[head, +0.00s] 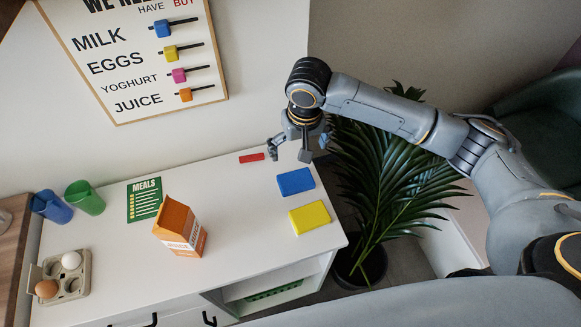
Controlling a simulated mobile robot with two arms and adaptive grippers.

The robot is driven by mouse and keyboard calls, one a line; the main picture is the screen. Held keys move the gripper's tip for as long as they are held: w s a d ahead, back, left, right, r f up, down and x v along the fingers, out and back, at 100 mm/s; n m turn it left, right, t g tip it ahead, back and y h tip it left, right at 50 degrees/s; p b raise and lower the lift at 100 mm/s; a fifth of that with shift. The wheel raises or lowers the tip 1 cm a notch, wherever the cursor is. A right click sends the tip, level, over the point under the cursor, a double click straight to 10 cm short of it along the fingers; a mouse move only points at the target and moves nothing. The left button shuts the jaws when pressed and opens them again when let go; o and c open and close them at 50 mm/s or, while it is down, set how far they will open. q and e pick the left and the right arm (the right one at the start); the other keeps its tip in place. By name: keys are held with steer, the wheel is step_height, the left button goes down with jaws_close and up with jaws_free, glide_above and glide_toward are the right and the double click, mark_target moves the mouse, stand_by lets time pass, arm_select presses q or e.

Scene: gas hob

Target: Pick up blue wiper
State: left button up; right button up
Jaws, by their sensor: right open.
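The blue wiper (295,182) is a flat blue block lying on the white countertop near its right end. A yellow wiper-like block (309,217) lies just in front of it. My right gripper (289,152) hangs from the arm that comes in from the right. It is open and empty, above and behind the blue wiper, apart from it. My left gripper is out of the picture.
A small red item (251,157) lies at the counter's back. An orange carton (180,228), green card (145,199), cups (85,197) and egg tray (63,277) stand to the left. A potted plant (378,190) is beside the counter. A shopping board (138,50) hangs on the wall.

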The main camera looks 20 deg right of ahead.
steer(key=f, duration=0.2)
steer(key=s+f, duration=0.1)
steer(key=f, duration=0.1)
glide_above(296, 180)
steer(key=f, duration=0.4)
steer(key=shift+w+d+p, duration=0.1)
steer(key=shift+d+p, duration=0.1)
steer(key=shift+p, duration=0.15)
steer(key=shift+f, duration=0.25)
steer(key=shift+a+f+p, duration=0.2)
steer(key=shift+f+p, duration=0.45)
steer(key=shift+f, duration=1.7)
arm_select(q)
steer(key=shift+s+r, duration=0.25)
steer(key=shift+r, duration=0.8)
arm_select(e)
steer(key=c, duration=0.9)
